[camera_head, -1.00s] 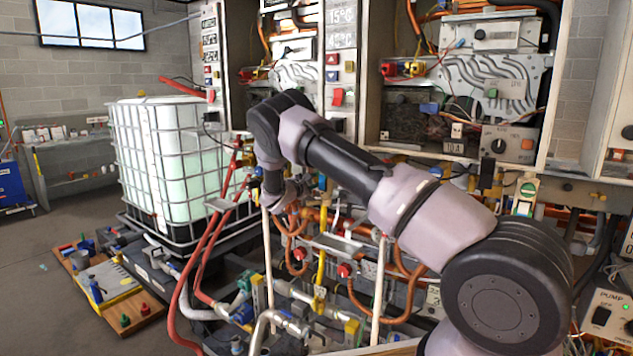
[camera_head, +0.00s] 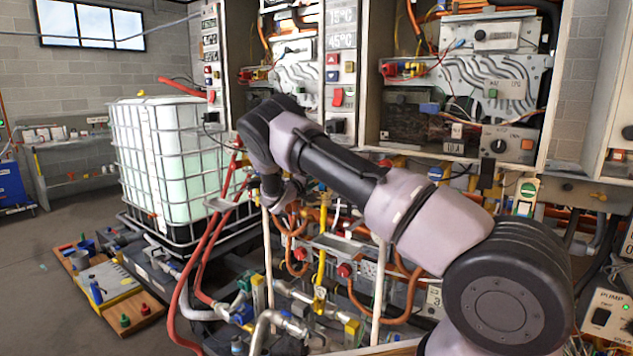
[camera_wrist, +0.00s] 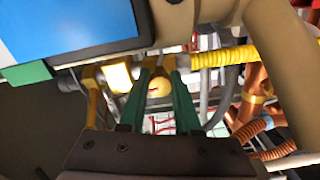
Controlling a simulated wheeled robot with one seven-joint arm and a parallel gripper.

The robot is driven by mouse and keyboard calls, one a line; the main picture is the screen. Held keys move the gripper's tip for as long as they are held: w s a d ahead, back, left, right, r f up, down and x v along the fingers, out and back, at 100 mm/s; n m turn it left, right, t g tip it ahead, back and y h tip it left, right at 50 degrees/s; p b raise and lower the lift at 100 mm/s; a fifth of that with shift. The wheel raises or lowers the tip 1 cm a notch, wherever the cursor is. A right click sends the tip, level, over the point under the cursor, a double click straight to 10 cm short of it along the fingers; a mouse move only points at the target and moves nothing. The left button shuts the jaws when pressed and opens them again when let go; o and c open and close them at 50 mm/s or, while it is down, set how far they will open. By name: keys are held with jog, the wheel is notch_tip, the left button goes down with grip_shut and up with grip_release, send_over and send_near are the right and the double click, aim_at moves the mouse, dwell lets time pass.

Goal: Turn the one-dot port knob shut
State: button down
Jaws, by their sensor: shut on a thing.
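In the wrist view, the two green fingers of my gripper (camera_wrist: 160,76) are shut on a small round yellow knob (camera_wrist: 160,88) with a short dark red mark on its face. I cannot make out any dot marking that would tell which port it belongs to. In the head view, my gripper (camera_head: 280,196) points down among the pipes below the left heater cabinet. Its fingertips and the knob are too small and too covered to tell apart there.
A ribbed yellow hose (camera_wrist: 222,57) and copper pipes (camera_wrist: 262,88) run close to the right of my fingers. A blue panel with a dark frame (camera_wrist: 70,25) lies at the upper left. A caged white tank (camera_head: 160,160) stands left of my arm.

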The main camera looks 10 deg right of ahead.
jog(key=shift+m, duration=0.9)
jog(key=shift+f, duration=0.1)
jog(key=c, duration=0.6)
grip_release()
jog(key=shift+s+a, duration=0.1)
jog(key=v, duration=1)
jog(key=shift+s+a, duration=0.2)
jog(key=shift+s, duration=0.05)
